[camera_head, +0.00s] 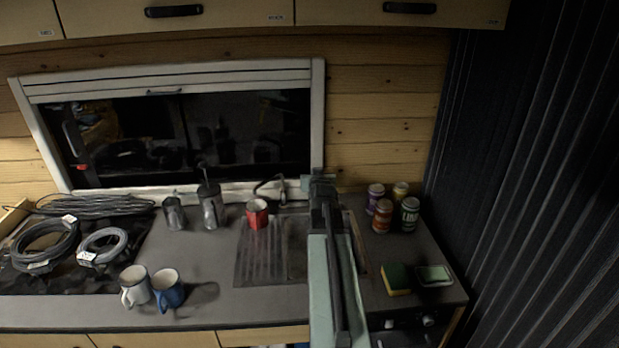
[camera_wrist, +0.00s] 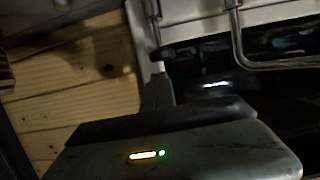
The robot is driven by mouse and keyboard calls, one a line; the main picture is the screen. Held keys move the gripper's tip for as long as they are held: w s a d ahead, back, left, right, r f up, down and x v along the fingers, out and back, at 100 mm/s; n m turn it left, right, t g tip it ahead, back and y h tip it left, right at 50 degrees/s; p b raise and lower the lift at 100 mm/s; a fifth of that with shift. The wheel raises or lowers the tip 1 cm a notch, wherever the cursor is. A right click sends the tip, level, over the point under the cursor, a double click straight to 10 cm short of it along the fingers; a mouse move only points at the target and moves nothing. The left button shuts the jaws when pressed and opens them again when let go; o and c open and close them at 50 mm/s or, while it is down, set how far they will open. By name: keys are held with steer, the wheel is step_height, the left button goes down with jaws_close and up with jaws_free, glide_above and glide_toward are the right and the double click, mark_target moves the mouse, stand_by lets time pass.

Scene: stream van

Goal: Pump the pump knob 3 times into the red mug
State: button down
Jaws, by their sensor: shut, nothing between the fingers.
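The red mug (camera_head: 258,216) stands upright at the back of the sink's ribbed draining area in the head view. A thin curved spout (camera_head: 266,184) rises just behind and above it. A small upright piece (camera_head: 282,190), which looks like the pump knob, stands at the spout's right end; its details are too small to tell. My gripper (camera_head: 319,177) is to the right of this piece, above the back of the sink, apart from the mug. In the wrist view my gripper (camera_wrist: 157,88) is shut and empty, with neither mug nor knob clearly visible.
A tall dark dispenser-like container (camera_head: 210,207) and a grey canister (camera_head: 174,213) stand left of the mug. Several cans (camera_head: 382,214) are right of my arm. White (camera_head: 135,286) and blue (camera_head: 168,290) mugs stand front left. The window frame (camera_head: 180,192) is close behind.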

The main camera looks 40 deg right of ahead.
steer(key=shift+w+a+f, duration=0.2)
steer(key=shift+w+f, duration=0.3)
steer(key=shift+f, duration=0.15)
steer(key=shift+a+r, duration=0.1)
steer(key=shift+a, duration=0.05)
step_height(320, 180, down, 4)
steer(key=b, duration=0.4)
steer(key=shift+f, duration=0.2)
steer(key=shift+s+r, duration=0.1)
steer(key=shift+r, duration=0.1)
